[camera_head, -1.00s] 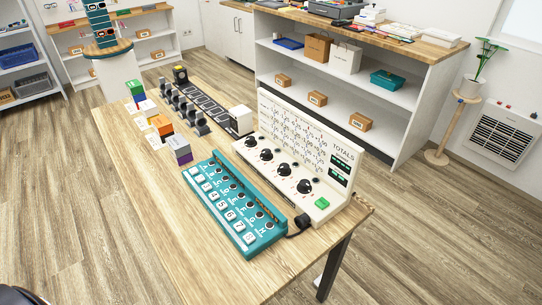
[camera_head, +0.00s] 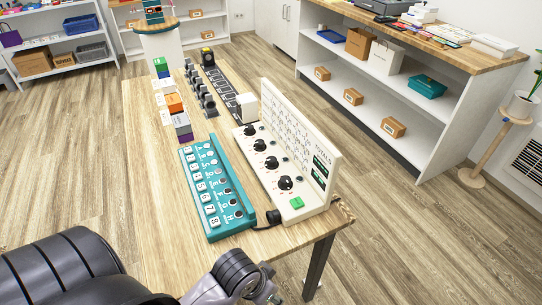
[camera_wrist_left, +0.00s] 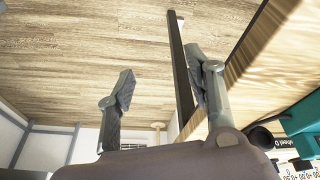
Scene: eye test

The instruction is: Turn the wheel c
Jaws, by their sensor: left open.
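The white console (camera_head: 311,205) stands near the table's right edge, with a row of black round knobs on its sloped front. The third knob from the far end (camera_head: 272,162) is a black dial with a white pointer; its label is too small to read in the head view. The nearest knob (camera_head: 286,183) is beside a green button. Part of the console (camera_wrist_left: 292,157) shows at the lower right of the left wrist view. My left gripper (camera_wrist_left: 160,72) is open and empty, beyond the table's near edge and apart from the console. My right gripper is not seen.
Coloured blocks (camera_head: 176,105) and a dark rail (camera_head: 222,85) lie farther back. The wooden table (camera_head: 147,170) is bare along its left side. A white shelf (camera_head: 455,95) stands behind.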

